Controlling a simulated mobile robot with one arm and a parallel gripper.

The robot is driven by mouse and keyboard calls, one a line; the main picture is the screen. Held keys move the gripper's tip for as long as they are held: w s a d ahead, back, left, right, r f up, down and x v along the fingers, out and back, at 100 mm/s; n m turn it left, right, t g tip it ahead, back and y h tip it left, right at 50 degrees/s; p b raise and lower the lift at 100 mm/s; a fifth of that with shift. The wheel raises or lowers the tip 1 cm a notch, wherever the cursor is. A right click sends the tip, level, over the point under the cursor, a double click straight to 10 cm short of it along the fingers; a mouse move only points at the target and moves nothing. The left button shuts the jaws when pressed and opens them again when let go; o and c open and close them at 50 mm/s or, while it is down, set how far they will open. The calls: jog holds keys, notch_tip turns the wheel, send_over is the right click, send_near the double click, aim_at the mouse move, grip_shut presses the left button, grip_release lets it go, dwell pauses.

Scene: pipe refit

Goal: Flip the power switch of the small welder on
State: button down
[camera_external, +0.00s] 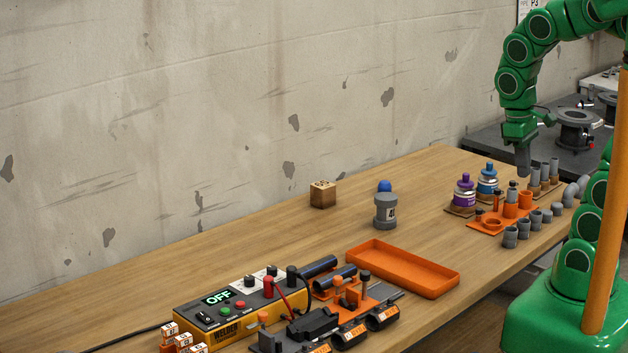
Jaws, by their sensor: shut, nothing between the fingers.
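The small welder (240,308) is a yellow box with a dark top panel at the front of the wooden table. Its green display (218,297) reads OFF. A black rocker switch (205,317) sits on the panel's left end, beside a green and a red button. My gripper (523,170) is at the far right end of the table, pointing down near the grey fittings and well away from the welder. Its fingers look closed and hold nothing that I can see.
An empty orange tray (402,268) lies right of the welder. Black pipes and clamps (349,328) crowd its right side. A grey numbered fitting (385,211) and a wooden block (322,194) stand mid-table. Purple (464,194) and blue cans stand near my gripper.

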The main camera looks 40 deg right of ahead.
jog(key=w+a+r+n+t+h, duration=0.1)
jog(key=w+a+n+h, duration=0.15)
jog(key=w, duration=0.75)
jog(key=w+a+r+n+h, duration=0.1)
jog(key=w+a+n, duration=0.2)
jog(key=w, duration=0.6)
jog(key=w+a+f+n+t+h, duration=0.25)
jog(key=w+a+n, duration=0.25)
jog(key=w+a, duration=1)
jog(key=n+t+y, duration=0.3)
jog(key=n+t, duration=0.5)
jog(key=n, duration=0.2)
send_over(207, 320)
jog(key=s, duration=0.1)
notch_tip(207, 320, down, 12)
jog(key=shift+s+f, duration=0.1)
jog(key=shift+f, duration=0.2)
jog(key=shift+w+f, duration=0.2)
jog(key=shift+f, duration=1.2)
jog(key=shift+w+f, duration=0.2)
jog(key=shift+f, duration=1.2)
jog(key=shift+w+f, duration=0.2)
jog(key=shift+f, duration=1.2)
